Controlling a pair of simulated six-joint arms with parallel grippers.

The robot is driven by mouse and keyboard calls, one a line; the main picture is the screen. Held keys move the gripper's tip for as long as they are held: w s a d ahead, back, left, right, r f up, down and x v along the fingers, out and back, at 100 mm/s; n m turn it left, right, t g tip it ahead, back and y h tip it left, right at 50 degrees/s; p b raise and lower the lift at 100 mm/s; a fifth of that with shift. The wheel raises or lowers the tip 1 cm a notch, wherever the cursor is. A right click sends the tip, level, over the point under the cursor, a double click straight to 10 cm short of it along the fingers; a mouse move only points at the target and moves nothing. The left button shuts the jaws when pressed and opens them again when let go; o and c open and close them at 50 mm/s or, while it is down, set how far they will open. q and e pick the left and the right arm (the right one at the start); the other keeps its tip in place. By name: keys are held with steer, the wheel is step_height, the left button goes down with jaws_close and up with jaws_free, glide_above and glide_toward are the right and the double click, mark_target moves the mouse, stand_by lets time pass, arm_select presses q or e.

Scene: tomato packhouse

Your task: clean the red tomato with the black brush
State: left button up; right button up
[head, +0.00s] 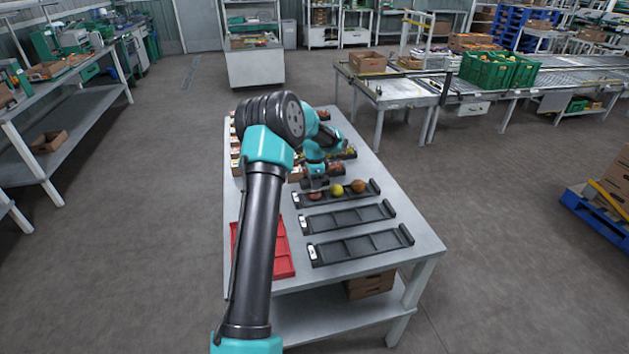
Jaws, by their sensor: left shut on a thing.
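My left gripper (315,186) points down over the left compartment of the farthest of three black trays (370,198). It is shut on a small reddish round thing, which looks like the red tomato (315,196); the fingers partly hide it. A yellow tomato (337,190) and an orange-brown one (358,186) lie to its right in the same tray. I cannot make out the black brush; my arm hides part of the table. My right gripper is not in view.
Two empty black trays (350,217) (362,246) lie nearer on the white table (405,215). A red tray (284,262) is partly behind my arm. Several filled boxes (345,152) stand at the table's far end. The table's right edge is clear.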

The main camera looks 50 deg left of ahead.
arm_select(q)
steer(key=shift+f, duration=0.2)
steer(key=shift+w+d, duration=0.1)
steer(key=shift+w, duration=0.1)
steer(key=shift+w+d+f, duration=0.1)
steer(key=shift+w+d, duration=0.4)
steer(key=shift+w, duration=0.25)
steer(key=shift+c, duration=0.3)
steer(key=shift+s, duration=0.1)
steer(key=shift+s+a, duration=0.6)
steer(key=shift+s, duration=0.35)
steer(key=shift+s+a, duration=0.55)
steer(key=shift+s, duration=0.35)
steer(key=shift+w+d, duration=0.1)
steer(key=shift+w, duration=0.1)
steer(key=shift+w+d, duration=0.5)
steer(key=shift+w, duration=0.4)
steer(key=shift+w+d, duration=0.5)
steer(key=shift+w, duration=0.35)
steer(key=shift+s+a, duration=0.35)
steer(key=shift+s, duration=0.3)
steer(key=shift+s+a, duration=0.4)
steer(key=shift+s, duration=0.25)
steer(key=shift+s+a, duration=0.35)
steer(key=shift+s, duration=0.3)
